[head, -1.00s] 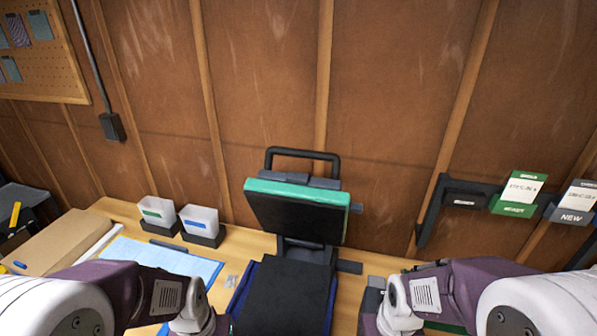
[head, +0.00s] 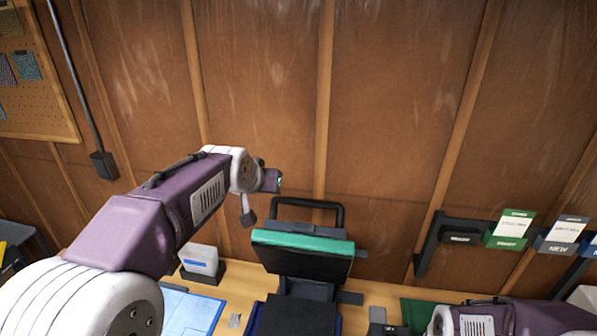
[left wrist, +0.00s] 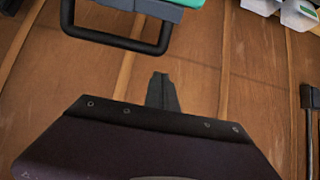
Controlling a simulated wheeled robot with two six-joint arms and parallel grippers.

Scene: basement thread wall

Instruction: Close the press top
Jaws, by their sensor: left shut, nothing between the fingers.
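The press top (head: 303,243), a teal-edged slab with a dark underside, stands tilted up and open at the back of the bench. Its black loop handle (head: 310,203) sticks up behind it. The dark lower bed (head: 290,316) lies flat in front and is partly cut off. My left gripper (head: 249,217) is raised just left of the handle, apart from it. In the left wrist view its fingers (left wrist: 162,92) are shut and empty, with the handle (left wrist: 116,42) and teal edge at the upper left. My right gripper is out of view; only that arm shows at the lower right.
The plank wall rises close behind the press. A white bin (head: 199,260) and a blue sheet (head: 190,312) lie to the left, partly behind my left arm. A black wall bracket (head: 427,232) with green and grey card holders is at the right.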

